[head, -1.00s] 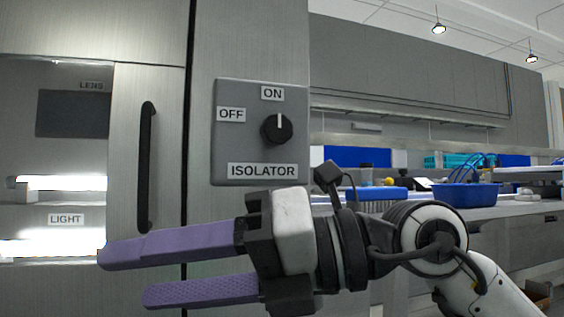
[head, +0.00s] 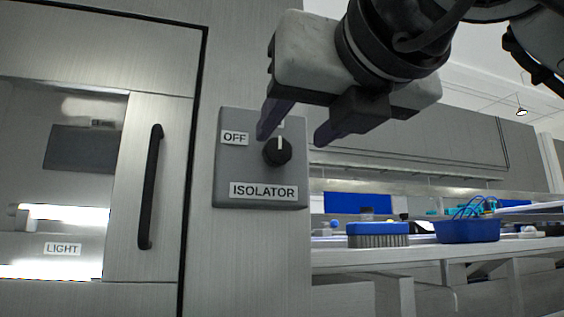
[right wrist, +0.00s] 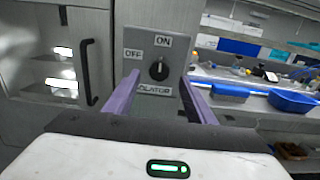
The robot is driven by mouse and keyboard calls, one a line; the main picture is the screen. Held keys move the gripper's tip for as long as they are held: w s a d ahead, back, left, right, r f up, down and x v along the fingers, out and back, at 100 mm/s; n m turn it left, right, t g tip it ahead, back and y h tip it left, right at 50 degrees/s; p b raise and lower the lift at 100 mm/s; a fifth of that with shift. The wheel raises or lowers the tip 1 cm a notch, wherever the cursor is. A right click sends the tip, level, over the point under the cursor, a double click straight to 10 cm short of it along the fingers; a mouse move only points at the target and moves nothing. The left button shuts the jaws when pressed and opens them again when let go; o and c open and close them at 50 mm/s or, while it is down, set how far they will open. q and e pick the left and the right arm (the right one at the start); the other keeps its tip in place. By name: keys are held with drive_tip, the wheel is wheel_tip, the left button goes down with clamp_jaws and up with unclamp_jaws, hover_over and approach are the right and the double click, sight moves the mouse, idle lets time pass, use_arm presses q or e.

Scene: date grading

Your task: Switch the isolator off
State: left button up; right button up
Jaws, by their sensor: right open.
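The isolator is a grey plate (head: 232,172) on the metal cabinet front, with a round black knob (head: 277,151). The knob's white mark points up, towards the ON label, which the gripper mostly hides in the head view. The ON label (right wrist: 164,41) shows in the right wrist view, and the OFF label (head: 235,138) is at the upper left of the plate. My right gripper (head: 296,138) is open, its purple fingers pointing at the plate. In the right wrist view the knob (right wrist: 159,70) lies between the fingers, beyond their tips, with nothing held. My left gripper is not in view.
A cabinet door with a black vertical handle (head: 151,187) and a lit window is left of the isolator. To the right, a bench holds a blue brush (head: 377,235) and a blue tray (head: 467,231). The plate's lower front is clear.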

sight(280, 147)
drive_tip(key=x, duration=0.6)
drive_tip(key=c, duration=1)
drive_tip(key=shift+c, duration=0.2)
